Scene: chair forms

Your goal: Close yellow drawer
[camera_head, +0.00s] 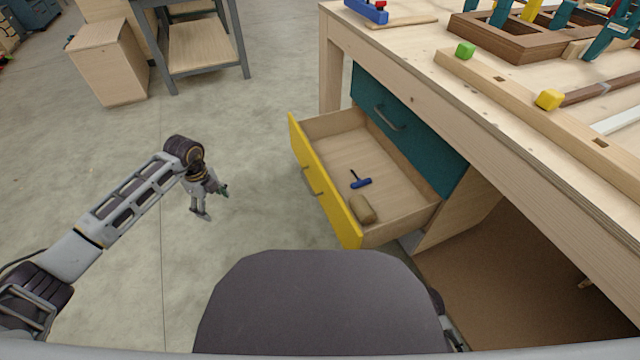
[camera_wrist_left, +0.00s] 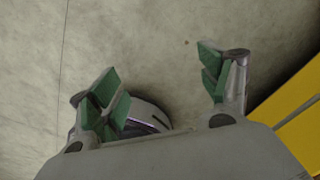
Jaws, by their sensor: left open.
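The yellow drawer (camera_head: 325,188) is pulled out from under the wooden workbench, with its yellow front facing my left arm. Inside it lie a small blue-handled tool (camera_head: 361,182) and a tan block-like object (camera_head: 362,209). My left gripper (camera_head: 212,203) is open and empty, apart from the drawer and to the left of its front, above the floor. In the left wrist view the open fingers (camera_wrist_left: 160,95) have green pads, and a yellow edge (camera_wrist_left: 290,115) of the drawer front shows at the right. My right gripper does not show.
A closed teal drawer (camera_head: 405,130) sits above the yellow one. The workbench top (camera_head: 440,45) carries a wooden frame, clamps and small blocks. A wooden cabinet (camera_head: 108,62) and a grey rack (camera_head: 205,50) stand at the back left. The floor between gripper and drawer is clear.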

